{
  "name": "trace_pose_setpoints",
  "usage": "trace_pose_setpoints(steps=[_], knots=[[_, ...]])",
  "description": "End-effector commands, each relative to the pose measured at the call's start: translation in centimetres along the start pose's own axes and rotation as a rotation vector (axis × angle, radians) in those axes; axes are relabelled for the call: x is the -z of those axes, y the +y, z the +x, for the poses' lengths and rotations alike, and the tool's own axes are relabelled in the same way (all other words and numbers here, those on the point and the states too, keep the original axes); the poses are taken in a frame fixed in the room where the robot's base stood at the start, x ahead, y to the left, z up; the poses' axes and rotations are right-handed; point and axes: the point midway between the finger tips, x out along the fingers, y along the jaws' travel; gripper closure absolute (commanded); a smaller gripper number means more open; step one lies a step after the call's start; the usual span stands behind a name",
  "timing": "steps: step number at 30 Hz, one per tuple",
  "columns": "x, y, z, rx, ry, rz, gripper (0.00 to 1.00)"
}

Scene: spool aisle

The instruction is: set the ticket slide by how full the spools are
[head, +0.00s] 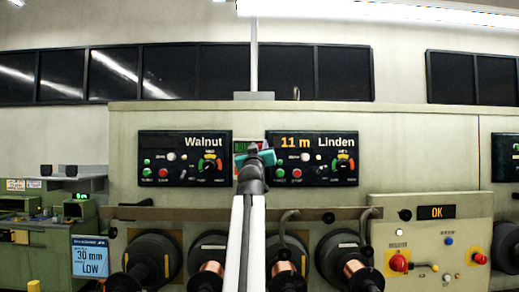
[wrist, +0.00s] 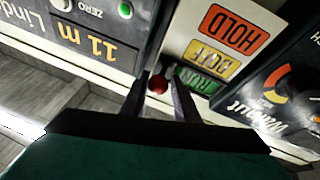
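The ticket slide's red knob (wrist: 158,84) shows in the wrist view beside a plate with HOLD (wrist: 233,30), DOFF (wrist: 211,60) and RUN (wrist: 196,80) labels. The knob is nearest the green RUN label. My gripper (wrist: 160,88) has a finger on each side of the knob, with small gaps visible, so it looks open around it. In the head view my gripper (head: 262,157) is between the two panels and hides most of the ticket plate (head: 240,146). Below are several spools; copper shows on three, at left of centre (head: 207,267), centre (head: 286,268) and right (head: 355,270).
The Walnut panel (head: 185,158) and Linden panel (head: 312,158), reading 11 m, flank my gripper. A rail (head: 150,213) runs above the spools. An OK control box (head: 430,240) stands at right. A blue sign (head: 90,256) reads 30 mm LOW at left.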

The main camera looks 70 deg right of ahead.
Motion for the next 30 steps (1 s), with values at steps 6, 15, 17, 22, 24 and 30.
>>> trace_pose_setpoints(steps=[6, 15, 17, 22, 24, 30], knots=[[-0.1, 0.2, -0.1, -0.003, 0.000, -0.004, 0.95], [-1.0, 0.0, -0.5, -0.003, -0.001, -0.005, 0.95], [-1.2, 0.0, -0.5, -0.003, -0.001, -0.005, 0.95], [-1.7, -0.1, -0.7, -0.003, -0.002, -0.006, 0.95], [-1.9, -0.1, -0.8, -0.004, -0.002, -0.006, 0.95], [-2.5, -0.3, -1.1, -0.004, -0.002, -0.007, 0.95]])
